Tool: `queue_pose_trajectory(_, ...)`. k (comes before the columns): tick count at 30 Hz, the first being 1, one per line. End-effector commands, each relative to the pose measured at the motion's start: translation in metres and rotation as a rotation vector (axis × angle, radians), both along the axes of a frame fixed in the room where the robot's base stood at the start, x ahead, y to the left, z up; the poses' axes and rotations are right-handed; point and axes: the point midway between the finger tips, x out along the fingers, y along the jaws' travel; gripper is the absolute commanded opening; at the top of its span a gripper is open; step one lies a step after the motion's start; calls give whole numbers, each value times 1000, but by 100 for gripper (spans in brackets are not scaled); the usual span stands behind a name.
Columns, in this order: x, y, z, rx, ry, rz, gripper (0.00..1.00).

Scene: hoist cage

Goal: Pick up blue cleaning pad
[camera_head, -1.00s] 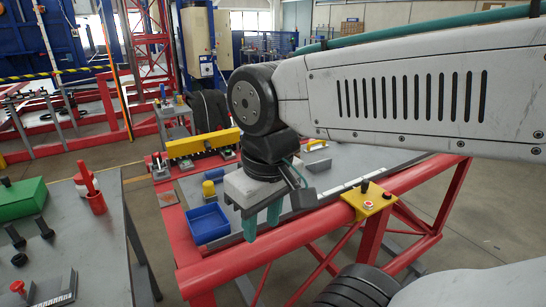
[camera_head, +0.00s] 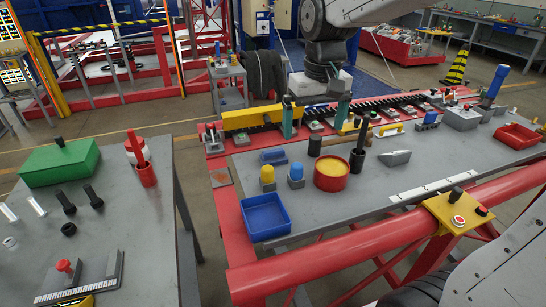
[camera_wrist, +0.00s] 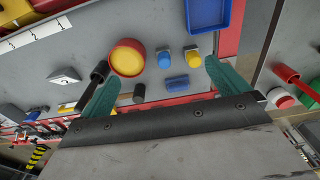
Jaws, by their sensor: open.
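A small blue block that looks like the cleaning pad (camera_head: 273,156) lies on the grey worktop (camera_head: 345,205), near its far left part, behind the yellow and blue knobs. It also shows in the wrist view (camera_wrist: 177,83), between my two teal fingers and nearer the right one. My gripper (camera_head: 314,121) is open and empty, fingers pointing down, over the far side of the worktop by the yellow rail. In the head view it is to the right of the pad and apart from it. Its fingers (camera_wrist: 160,75) frame the wrist view.
A yellow knob (camera_head: 267,173), a blue knob (camera_head: 297,169), a red pot with yellow top (camera_head: 331,181) and an upright black-handled tool (camera_head: 358,152) stand close by. A blue tray (camera_head: 264,226) is at the front left. A yellow rail (camera_head: 252,117) runs behind.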

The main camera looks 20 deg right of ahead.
Motion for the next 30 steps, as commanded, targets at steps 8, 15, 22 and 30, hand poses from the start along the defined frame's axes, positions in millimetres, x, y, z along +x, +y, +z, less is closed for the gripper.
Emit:
queue_pose_trajectory(8,120,13,-57,0,39,3,100)
queue_pose_trajectory(15,186,22,-112,0,56,5,100)
queue_pose_trajectory(22,205,25,-137,0,61,5,100)
queue_pose_trajectory(30,204,25,-168,0,62,5,100)
